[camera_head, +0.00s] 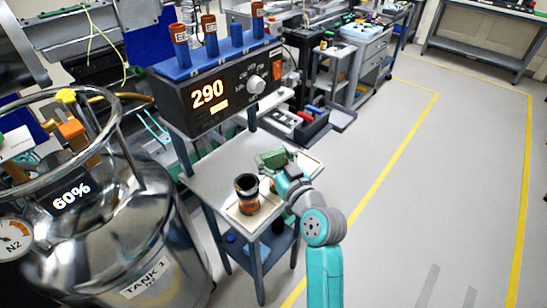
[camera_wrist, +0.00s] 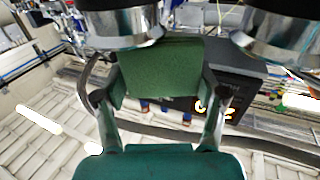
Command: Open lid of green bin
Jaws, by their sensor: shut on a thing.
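A small green block-like thing (camera_head: 272,158), which looks like the green bin or its lid, is at the end of my gripper (camera_head: 280,172), over the back of the small table. In the wrist view the green thing (camera_wrist: 160,72) sits between the two fingers of my gripper (camera_wrist: 162,92), one finger along each side. My gripper is shut on it. I cannot tell lid from bin body, and no open gap shows. The underside of the green thing is hidden in the head view.
The small table (camera_head: 212,168) holds an amber jar (camera_head: 247,196) with a dark top, close left of my gripper. A controller reading 290 (camera_head: 215,92) stands behind it. A shiny tank (camera_head: 125,235) is at the left. The floor (camera_head: 400,200) to the right is clear.

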